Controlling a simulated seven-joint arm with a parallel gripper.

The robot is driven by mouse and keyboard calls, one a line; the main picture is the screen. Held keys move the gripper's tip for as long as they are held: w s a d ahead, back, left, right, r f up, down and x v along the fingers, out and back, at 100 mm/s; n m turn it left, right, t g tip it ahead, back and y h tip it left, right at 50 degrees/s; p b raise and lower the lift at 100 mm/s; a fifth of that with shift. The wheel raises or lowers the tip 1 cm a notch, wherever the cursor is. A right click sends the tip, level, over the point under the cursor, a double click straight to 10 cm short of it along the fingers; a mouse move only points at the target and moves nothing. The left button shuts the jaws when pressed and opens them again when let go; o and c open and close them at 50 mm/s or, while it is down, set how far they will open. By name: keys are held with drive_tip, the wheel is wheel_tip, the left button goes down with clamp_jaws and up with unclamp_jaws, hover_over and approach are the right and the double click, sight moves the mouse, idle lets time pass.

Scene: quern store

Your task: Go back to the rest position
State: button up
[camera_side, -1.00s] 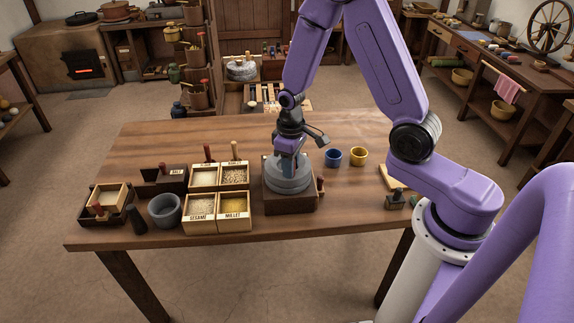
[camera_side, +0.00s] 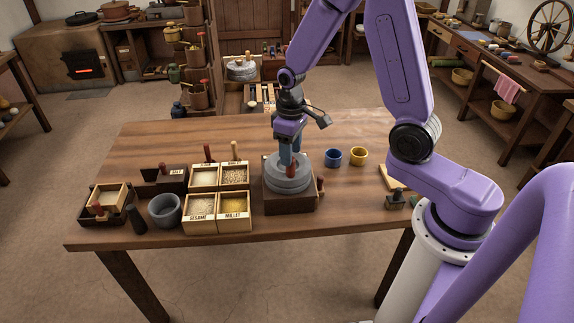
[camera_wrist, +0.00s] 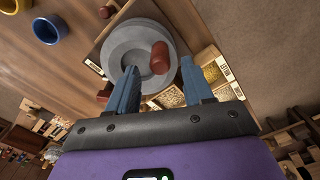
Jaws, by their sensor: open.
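My gripper (camera_side: 290,150) is open just above the grey stone quern (camera_side: 288,183), which sits in a dark wooden box on the table. In the wrist view my gripper (camera_wrist: 158,80) shows two blue fingers spread apart over the quern (camera_wrist: 125,50). A reddish-brown handle (camera_side: 292,170) stands on the quern; in the wrist view the handle (camera_wrist: 160,58) lies ahead of the gap between the fingers. The fingers hold nothing that I can see.
Left of the quern are grain boxes (camera_side: 218,228) with scoops and a grey mortar (camera_side: 165,210). A blue cup (camera_side: 333,157) and a yellow cup (camera_side: 358,156) stand to its right. The table's front middle (camera_side: 330,222) is bare.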

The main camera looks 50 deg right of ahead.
drive_tip(key=shift+r, duration=1.45)
drive_tip(key=shift+a, duration=0.1)
drive_tip(key=shift+s+a+r, duration=0.15)
drive_tip(key=shift+s+a, duration=0.05)
drive_tip(key=s+a+r+n, duration=0.1)
drive_tip(key=s+r+n, duration=0.1)
drive_tip(key=s, duration=0.6)
drive_tip(key=s+a+r+n, duration=0.2)
drive_tip(key=s+r+n, duration=0.1)
drive_tip(key=s, duration=0.5)
drive_tip(key=s+a+r+n, duration=0.1)
drive_tip(key=s+n, duration=0.3)
drive_tip(key=s, duration=0.4)
drive_tip(key=shift+a+r+n, duration=0.3)
drive_tip(key=shift+r, duration=0.6)
drive_tip(key=shift+w, duration=0.1)
